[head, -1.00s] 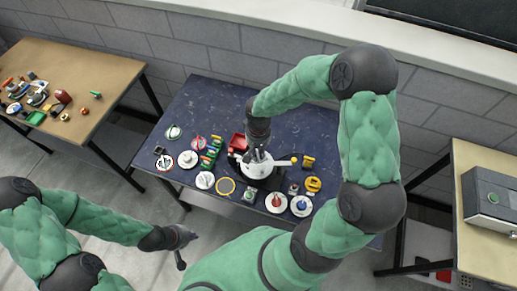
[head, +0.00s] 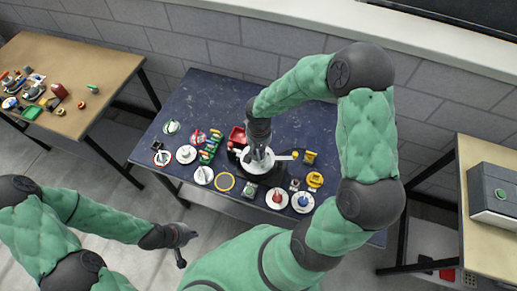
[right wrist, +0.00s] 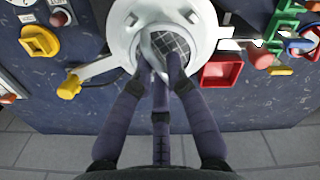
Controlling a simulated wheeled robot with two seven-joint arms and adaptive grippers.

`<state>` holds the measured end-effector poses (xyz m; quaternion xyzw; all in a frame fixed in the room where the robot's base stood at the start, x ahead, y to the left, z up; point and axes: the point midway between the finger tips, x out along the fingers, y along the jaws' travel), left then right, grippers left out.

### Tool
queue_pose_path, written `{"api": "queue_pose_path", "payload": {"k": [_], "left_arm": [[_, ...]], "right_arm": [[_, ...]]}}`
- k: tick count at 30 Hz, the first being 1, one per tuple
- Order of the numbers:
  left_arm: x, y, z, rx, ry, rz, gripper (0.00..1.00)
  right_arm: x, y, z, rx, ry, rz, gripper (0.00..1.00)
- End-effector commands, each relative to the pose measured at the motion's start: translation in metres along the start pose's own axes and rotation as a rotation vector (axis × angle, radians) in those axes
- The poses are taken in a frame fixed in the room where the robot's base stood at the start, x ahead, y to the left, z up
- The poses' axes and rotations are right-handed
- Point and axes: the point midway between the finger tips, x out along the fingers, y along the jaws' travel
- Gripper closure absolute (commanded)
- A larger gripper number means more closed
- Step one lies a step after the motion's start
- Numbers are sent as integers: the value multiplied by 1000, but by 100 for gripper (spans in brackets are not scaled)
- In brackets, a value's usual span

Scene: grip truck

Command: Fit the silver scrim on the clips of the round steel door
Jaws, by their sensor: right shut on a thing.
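A round pale door-like ring (head: 263,168) lies at the middle of the dark blue table. It also shows in the right wrist view (right wrist: 122,38), with raised parts around its opening. A disc with a grey grid (right wrist: 170,43), which looks like the silver scrim, shows inside the ring. My right gripper (head: 257,158) is over the ring, and its fingers (right wrist: 162,68) are shut on the gridded disc's edge. The fingers hide part of the disc and the clips. I cannot tell whether the disc is seated. My left gripper (head: 187,249) is apart from the table, its fingers spread and empty.
A red bin (head: 237,137) stands close left of the ring. A yellow-ended handle (right wrist: 71,87) sticks out beside it. Several discs and coloured parts crowd the blue table (head: 205,97), whose back is clearer. Other tables stand left (head: 105,58) and right (head: 467,150).

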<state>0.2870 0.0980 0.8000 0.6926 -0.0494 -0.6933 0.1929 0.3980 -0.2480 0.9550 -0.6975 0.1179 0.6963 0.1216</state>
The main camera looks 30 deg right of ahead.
Motion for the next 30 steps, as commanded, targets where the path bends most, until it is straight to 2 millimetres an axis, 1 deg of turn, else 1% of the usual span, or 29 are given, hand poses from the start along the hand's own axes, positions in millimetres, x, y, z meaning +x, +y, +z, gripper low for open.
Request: {"api": "queue_pose_path", "payload": {"k": [30], "left_arm": [[8, -3, 0, 0, 0, 0, 100]], "right_arm": [[0, 0, 0, 0, 1, -1, 100]]}}
